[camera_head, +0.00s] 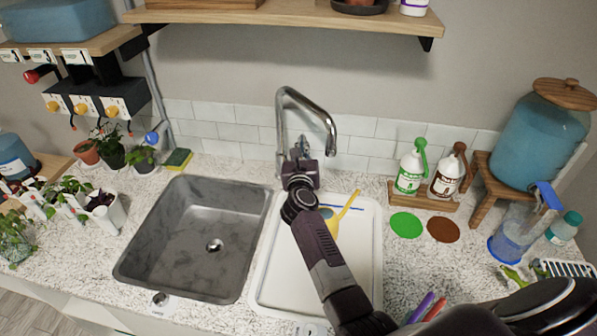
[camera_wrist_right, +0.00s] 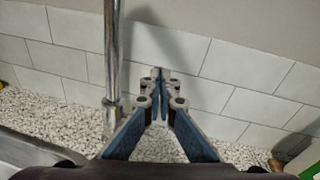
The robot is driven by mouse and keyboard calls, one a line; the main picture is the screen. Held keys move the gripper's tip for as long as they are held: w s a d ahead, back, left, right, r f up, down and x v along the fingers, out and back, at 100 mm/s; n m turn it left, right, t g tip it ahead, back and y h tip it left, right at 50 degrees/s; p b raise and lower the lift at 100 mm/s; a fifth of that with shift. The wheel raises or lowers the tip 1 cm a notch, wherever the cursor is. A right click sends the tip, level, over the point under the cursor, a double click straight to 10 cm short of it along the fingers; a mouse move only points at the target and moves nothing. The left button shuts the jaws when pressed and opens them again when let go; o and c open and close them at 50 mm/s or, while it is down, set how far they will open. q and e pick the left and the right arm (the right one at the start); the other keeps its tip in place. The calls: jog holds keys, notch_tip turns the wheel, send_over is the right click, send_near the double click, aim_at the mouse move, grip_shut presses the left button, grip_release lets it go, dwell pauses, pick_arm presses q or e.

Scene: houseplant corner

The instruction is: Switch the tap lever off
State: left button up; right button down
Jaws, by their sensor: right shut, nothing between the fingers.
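The chrome tap (camera_head: 281,125) stands behind the sink, its tall spout arching over to the right; no water stream shows. My right gripper (camera_head: 303,148) is at the tap, pointing at the back wall, and covers part of its base. In the right wrist view the right gripper (camera_wrist_right: 160,75) is shut and empty, with the tap's upright pipe (camera_wrist_right: 112,55) just left of the fingers. I cannot make out the tap lever clearly in either view. Whether the fingers touch the tap cannot be told. My left gripper is not in view.
The grey sink (camera_head: 145,262) is left of my right arm. Green (camera_head: 411,184) and brown (camera_head: 446,187) bottles stand right. The tiled wall (camera_head: 358,145) is close behind the tap.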

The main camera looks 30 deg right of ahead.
jog(key=shift+r, duration=0.15)
jog(key=v, duration=0.7)
jog(key=shift+s+a, duration=0.15)
jog(key=shift+s, duration=0.05)
dwell(0.5)
